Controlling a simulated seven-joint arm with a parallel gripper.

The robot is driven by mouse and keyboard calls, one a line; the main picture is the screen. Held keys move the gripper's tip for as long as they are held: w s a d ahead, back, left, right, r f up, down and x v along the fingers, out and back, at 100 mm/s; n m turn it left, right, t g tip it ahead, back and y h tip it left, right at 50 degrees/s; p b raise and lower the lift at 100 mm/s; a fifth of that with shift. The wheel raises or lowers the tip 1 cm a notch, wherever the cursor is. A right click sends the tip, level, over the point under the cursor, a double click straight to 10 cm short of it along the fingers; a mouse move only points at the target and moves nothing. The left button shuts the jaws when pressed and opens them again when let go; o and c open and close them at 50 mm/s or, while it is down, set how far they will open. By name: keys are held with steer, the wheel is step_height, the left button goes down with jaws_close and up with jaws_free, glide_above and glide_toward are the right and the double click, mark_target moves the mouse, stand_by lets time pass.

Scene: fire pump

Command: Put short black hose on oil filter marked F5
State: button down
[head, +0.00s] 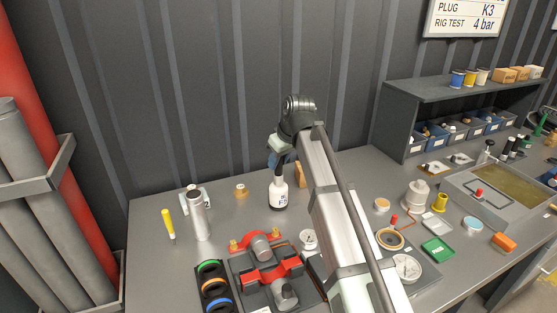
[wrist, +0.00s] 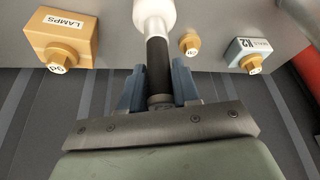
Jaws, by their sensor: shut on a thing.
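The short black hose (wrist: 158,65) is between the blue fingers of my gripper (wrist: 158,90) in the wrist view. My gripper is shut on it. The hose's far end meets the pale neck of a white oil filter (wrist: 152,12), in line with it; I cannot tell how far it is over the neck. In the head view the white filter (head: 278,194) stands upright on the bench with a dark base and a label too small to read surely. The hose (head: 279,173) rises from its top toward my gripper (head: 279,158), partly hidden by the arm.
A LAMPS box (wrist: 62,35) and a K2 box (wrist: 247,52) flank the filter, with a small brass part (wrist: 188,42) between. A silver cylinder (head: 199,215), yellow marker (head: 167,224) and red pump assembly (head: 268,269) stand nearby. The ribbed wall (head: 220,90) is behind.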

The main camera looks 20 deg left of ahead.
steer(key=shift+f, duration=0.15)
steer(key=c, duration=0.8)
jaws_free()
steer(key=v, duration=1.2)
steer(key=shift+r, duration=0.2)
